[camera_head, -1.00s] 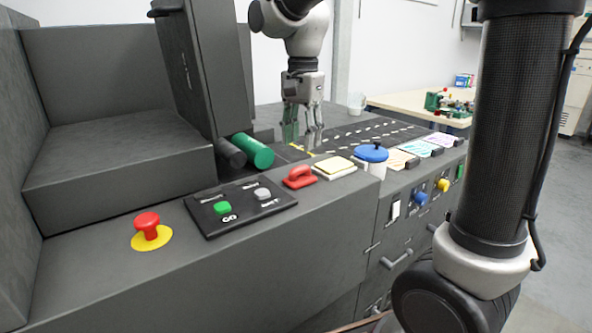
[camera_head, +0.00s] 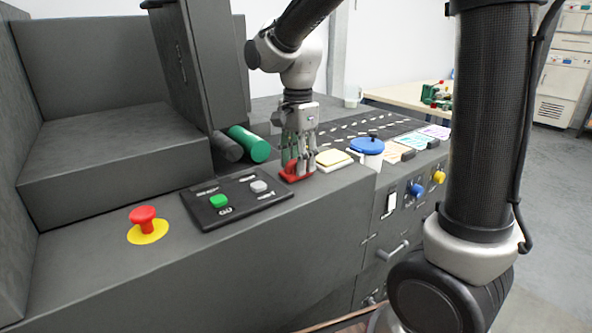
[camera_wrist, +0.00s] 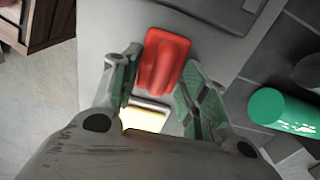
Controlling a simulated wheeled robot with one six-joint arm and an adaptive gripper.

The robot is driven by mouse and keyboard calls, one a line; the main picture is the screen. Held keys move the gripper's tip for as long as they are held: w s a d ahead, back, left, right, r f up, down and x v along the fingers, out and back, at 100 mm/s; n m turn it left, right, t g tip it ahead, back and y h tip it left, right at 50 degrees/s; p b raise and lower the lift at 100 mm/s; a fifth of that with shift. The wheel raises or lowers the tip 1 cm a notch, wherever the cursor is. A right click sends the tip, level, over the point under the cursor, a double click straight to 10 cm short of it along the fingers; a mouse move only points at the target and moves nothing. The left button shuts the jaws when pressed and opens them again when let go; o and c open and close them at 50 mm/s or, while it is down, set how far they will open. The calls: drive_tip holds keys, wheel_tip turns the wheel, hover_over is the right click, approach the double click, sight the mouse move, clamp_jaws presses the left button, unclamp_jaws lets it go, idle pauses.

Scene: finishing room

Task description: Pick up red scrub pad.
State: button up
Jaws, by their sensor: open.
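The red scrub pad (camera_head: 296,172) lies on the grey machine top, between the black button panel and a yellow-topped pad. It has a raised red handle and also shows in the wrist view (camera_wrist: 161,60). My gripper (camera_head: 299,166) points down right over it, and its fingers partly hide it in the head view. In the wrist view my gripper (camera_wrist: 152,78) is open, with a green-padded finger on each side of the red scrub pad. I cannot tell whether the fingers touch it.
A yellow-topped pad (camera_head: 333,158) and a white pot with a blue lid (camera_head: 367,146) stand close on the right. The button panel (camera_head: 236,199) and a red emergency button (camera_head: 144,217) are to the left. A green roller (camera_head: 250,144) lies behind.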

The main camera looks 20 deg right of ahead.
clamp_jaws()
wheel_tip(320, 180, up, 10)
drive_tip(key=shift+r, duration=0.1)
idle(0.5)
